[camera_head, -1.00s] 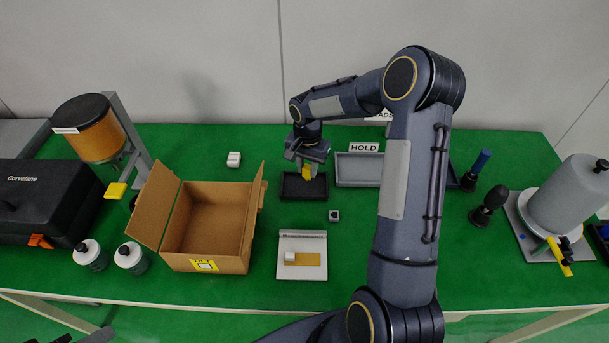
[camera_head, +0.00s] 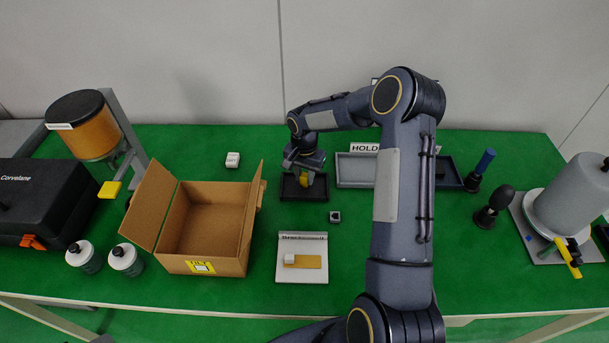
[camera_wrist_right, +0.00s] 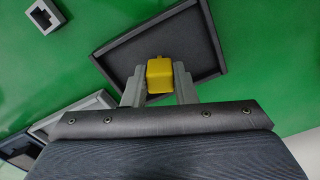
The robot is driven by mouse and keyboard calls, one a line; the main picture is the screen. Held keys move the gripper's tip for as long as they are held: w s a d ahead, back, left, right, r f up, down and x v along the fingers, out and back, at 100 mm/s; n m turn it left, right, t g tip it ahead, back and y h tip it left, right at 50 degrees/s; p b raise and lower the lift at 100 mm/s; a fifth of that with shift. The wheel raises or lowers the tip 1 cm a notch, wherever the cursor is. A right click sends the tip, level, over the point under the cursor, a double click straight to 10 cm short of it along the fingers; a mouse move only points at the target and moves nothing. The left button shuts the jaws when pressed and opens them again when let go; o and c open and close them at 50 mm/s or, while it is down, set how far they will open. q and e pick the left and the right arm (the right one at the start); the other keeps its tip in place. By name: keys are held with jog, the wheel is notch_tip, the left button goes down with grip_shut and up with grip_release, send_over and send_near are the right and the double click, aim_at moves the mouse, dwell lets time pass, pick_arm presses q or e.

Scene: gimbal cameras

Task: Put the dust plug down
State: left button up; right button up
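The dust plug (camera_wrist_right: 160,74) is a small yellow block between the fingertips of my right gripper (camera_wrist_right: 159,84), which looks shut on it. In the head view the yellow plug (camera_head: 304,180) shows under the right gripper (camera_head: 303,176), low over a small dark tray (camera_head: 291,196). In the wrist view the plug is over the inside of this tray (camera_wrist_right: 212,40), near its front side. Whether the plug touches the tray floor cannot be told. My left gripper is not in view.
An open cardboard box (camera_head: 210,262) stands left of the tray. A grey tray (camera_head: 355,184) by the HOLD sign (camera_head: 364,147) is on the right. A small dark square part (camera_head: 335,216) and a white stand (camera_head: 303,276) are in front. Green table shows between them.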

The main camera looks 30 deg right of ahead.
jog(key=o, duration=0.5)
jog(key=shift+c, duration=0.2)
